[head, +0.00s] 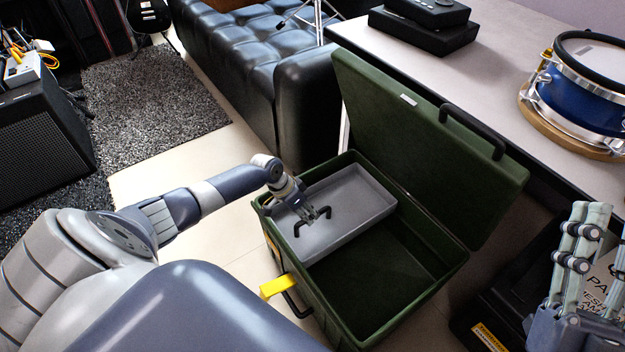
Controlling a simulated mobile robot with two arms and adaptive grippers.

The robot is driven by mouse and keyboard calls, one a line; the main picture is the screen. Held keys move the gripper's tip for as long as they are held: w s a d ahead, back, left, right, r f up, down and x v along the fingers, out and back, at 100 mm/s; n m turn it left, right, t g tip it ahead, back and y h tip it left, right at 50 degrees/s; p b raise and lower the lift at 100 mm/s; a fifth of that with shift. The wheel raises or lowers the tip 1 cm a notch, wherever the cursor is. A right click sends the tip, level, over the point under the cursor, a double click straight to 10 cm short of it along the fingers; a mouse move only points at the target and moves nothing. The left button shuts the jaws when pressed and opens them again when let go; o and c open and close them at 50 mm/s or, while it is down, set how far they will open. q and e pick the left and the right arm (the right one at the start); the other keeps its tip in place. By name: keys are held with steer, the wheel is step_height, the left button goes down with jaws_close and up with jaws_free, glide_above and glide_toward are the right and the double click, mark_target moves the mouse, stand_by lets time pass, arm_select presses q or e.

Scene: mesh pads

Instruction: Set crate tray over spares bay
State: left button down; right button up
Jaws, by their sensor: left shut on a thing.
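The green crate (457,268) stands on the floor with its lid (430,140) open, leaning back toward the table. The grey crate tray (355,215) is inside the crate's mouth, over the far-left part. I cannot tell whether it rests on the crate or hangs just clear. My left gripper (308,214) is shut on the tray's black handle (326,212) at its left side, hiding part of it. The near-right part of the crate is uncovered and shows a dark green floor (385,275). The bay under the tray is hidden. My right gripper (603,235) is at the right edge, partly cut off, fingers apart.
A black case (480,322) with a printed label lies right of the crate. The table (500,65) behind holds a blue drum (585,95) and black boxes (425,30). A black sofa (250,60) stands behind left. Floor (150,185) left of the crate is clear.

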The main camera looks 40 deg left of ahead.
arm_select(q)
steer(key=shift+w+a, duration=0.1)
steer(key=shift+a, duration=0.25)
arm_select(e)
steer(key=shift+s+d+r+t+y, duration=0.1)
steer(key=shift+s+r+t+y, duration=0.2)
steer(key=shift+s+r, duration=0.2)
arm_select(q)
steer(key=c, duration=1.6)
jaws_free()
steer(key=shift+o, duration=0.2)
steer(key=v, duration=1.2)
